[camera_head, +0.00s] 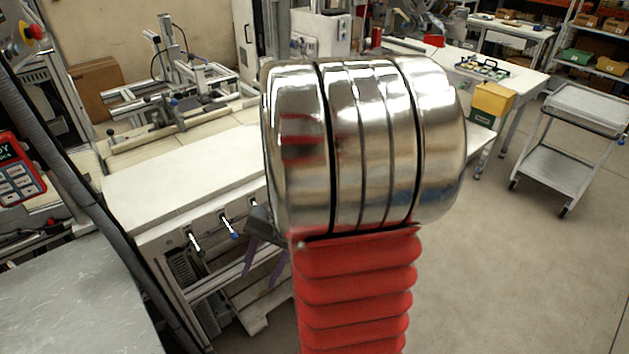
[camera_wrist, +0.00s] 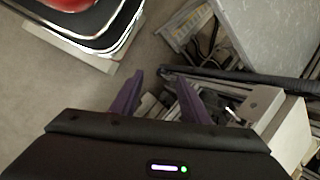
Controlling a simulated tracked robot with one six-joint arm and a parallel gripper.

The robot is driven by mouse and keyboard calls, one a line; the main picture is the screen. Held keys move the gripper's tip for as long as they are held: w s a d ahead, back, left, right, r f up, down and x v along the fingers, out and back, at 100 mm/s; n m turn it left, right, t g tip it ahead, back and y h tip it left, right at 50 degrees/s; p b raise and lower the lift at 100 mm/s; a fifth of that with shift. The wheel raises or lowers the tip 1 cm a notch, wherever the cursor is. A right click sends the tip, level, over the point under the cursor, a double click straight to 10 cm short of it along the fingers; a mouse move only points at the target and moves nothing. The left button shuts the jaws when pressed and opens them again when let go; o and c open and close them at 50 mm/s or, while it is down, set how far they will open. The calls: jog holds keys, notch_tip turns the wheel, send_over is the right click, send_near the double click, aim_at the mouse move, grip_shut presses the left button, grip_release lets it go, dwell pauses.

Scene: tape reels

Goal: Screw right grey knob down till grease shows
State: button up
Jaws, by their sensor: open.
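Several small fittings stick out of the front panel of the white bench (camera_head: 212,240) in the head view. The right grey knob (camera_head: 254,204) appears just above my gripper, small and hard to make out. A left knob (camera_head: 193,241) is pale grey, and a blue-tipped one (camera_head: 233,233) sits between them. My gripper (camera_head: 259,276) points downward in front of the bench, partly hidden by the chrome and red body. Its purple fingers are apart and empty; they also show in the wrist view (camera_wrist: 160,80). I cannot see any grease.
A grey hose (camera_head: 100,215) runs down at the left beside a metal tabletop (camera_head: 65,300). A steel cart (camera_head: 565,165) stands at the right, with clear floor before it.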

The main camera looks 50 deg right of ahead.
jog(key=s+a+r+n+t+h, duration=0.2)
jog(key=a+r+n, duration=0.4)
jog(key=a+r, duration=0.2)
jog(key=s+a+r+n+t+h, duration=0.1)
jog(key=s+a+r+n+h, duration=0.1)
jog(key=a+r+n, duration=0.4)
notch_tip(320, 180, up, 2)
jog(key=shift+a+r+n+t+h, duration=0.1)
jog(key=shift+a+n+t+h, duration=0.25)
jog(key=shift+a, duration=0.65)
jog(key=shift+c, duration=0.7)
